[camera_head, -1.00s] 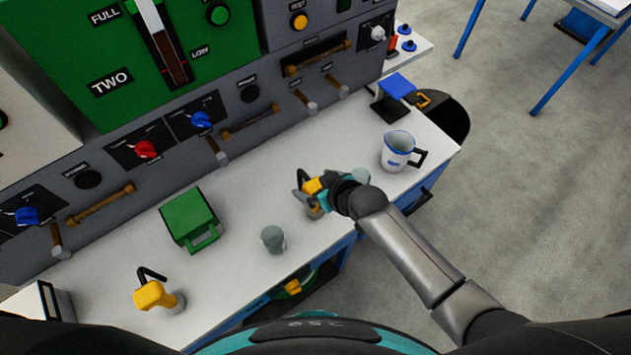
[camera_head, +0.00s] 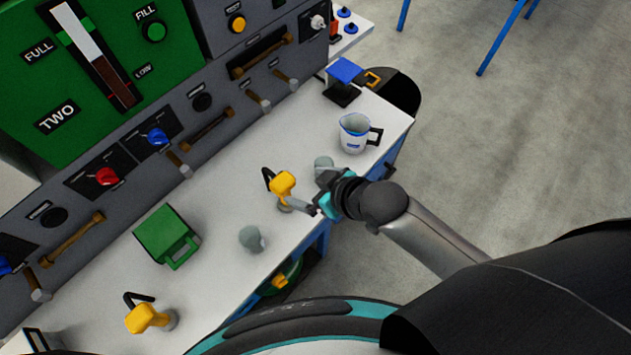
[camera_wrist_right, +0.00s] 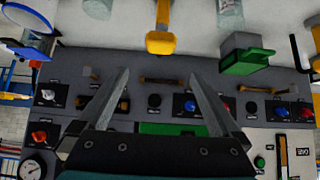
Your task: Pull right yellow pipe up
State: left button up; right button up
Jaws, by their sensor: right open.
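The right yellow pipe (camera_head: 283,184) stands on the white counter, with a black handle at its left and a grey base. It also shows at the top of the right wrist view (camera_wrist_right: 161,43). My right gripper (camera_head: 313,211) is just to the right of the pipe's base, with its fingers toward it. In the right wrist view the fingers (camera_wrist_right: 158,76) are spread, with nothing between them, and the pipe lies beyond their tips. A second yellow pipe (camera_head: 142,318) stands at the lower left. My left gripper does not show.
Grey fittings stand on the counter, one left of the right pipe (camera_head: 252,239) and one behind my gripper (camera_head: 323,163). A white jug (camera_head: 353,137) is at the right and a green container (camera_head: 165,232) at the left. A grey control panel (camera_head: 215,95) borders the back.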

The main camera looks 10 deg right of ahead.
jog(key=shift+v, duration=1.3)
jog(key=shift+f, duration=0.1)
jog(key=s+d+f+m+g+h+b, duration=0.1)
jog(key=s+d+f+b, duration=0.15)
jog(key=f, duration=0.75)
jog(key=s+d+f+m+h+b, duration=0.15)
jog(key=d+f+b, duration=0.25)
jog(key=f, duration=0.6)
jog(key=s+d+f+m+g+h+b, duration=0.1)
jog(key=s+d+f+b, duration=0.2)
jog(key=f, duration=0.6)
jog(key=s+d+f+g+h+b, duration=0.1)
jog(key=s+f+g+b, duration=0.1)
jog(key=s+f, duration=0.8)
jog(key=s+d+f+m+g+b, duration=0.1)
jog(key=s+f+b, duration=0.4)
jog(key=s+f, duration=0.5)
jog(key=shift+s+d+g+h, duration=0.35)
jog(key=shift+s+d+g, duration=0.15)
jog(key=shift+g, duration=0.1)
jog(key=shift+f, duration=0.1)
